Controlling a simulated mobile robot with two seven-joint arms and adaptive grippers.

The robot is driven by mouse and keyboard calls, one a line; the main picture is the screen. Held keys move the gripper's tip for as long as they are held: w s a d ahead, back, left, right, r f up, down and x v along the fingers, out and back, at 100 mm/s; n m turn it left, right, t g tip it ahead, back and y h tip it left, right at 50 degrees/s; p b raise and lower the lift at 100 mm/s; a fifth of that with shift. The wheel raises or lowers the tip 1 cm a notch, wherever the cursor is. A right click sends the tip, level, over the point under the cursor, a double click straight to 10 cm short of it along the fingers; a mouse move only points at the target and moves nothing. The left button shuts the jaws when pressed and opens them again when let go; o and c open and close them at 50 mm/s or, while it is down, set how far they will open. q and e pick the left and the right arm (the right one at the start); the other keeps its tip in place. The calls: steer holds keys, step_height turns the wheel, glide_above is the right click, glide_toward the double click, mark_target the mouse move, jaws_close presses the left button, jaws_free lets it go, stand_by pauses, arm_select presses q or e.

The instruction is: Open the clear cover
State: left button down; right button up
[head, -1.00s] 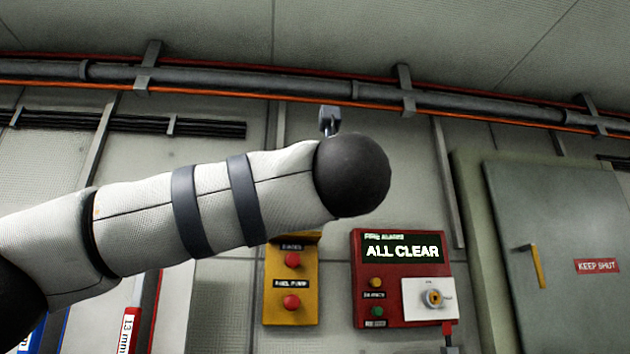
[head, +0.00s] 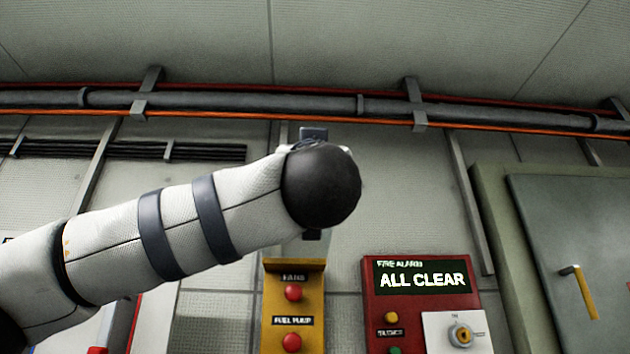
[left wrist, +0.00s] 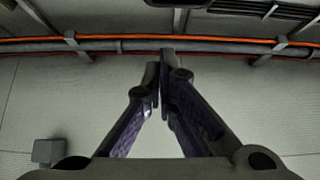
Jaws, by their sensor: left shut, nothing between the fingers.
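No clear cover can be made out in either view. A yellow panel (head: 270,341) with two red buttons (head: 293,293) is on the wall below my left arm, and its top edge is close under the arm. In the head view my left gripper is hidden behind the arm's dark rounded joint. In the left wrist view my left gripper (left wrist: 160,58) is shut and empty, its fingertips together in front of pale panelling and pipes. My right gripper is in neither view.
A red fire alarm panel (head: 410,310) reading ALL CLEAR is to the right of the yellow panel. A grey door (head: 550,235) with a yellow handle (head: 585,293) stands at far right. Pipes (head: 250,105) cross the upper wall.

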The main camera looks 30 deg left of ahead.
arm_select(q)
steer(key=w+a+r, duration=0.1)
steer(key=w, duration=0.1)
steer(key=w+a+r, duration=0.1)
steer(key=w, duration=0.1)
steer(key=w+a+r, duration=0.1)
steer(key=w+a, duration=0.1)
steer(key=shift+w+r, duration=0.15)
steer(key=shift+w, duration=0.15)
steer(key=shift+f, duration=0.35)
steer(key=shift+s+f, duration=0.1)
steer(key=shift+s, duration=0.15)
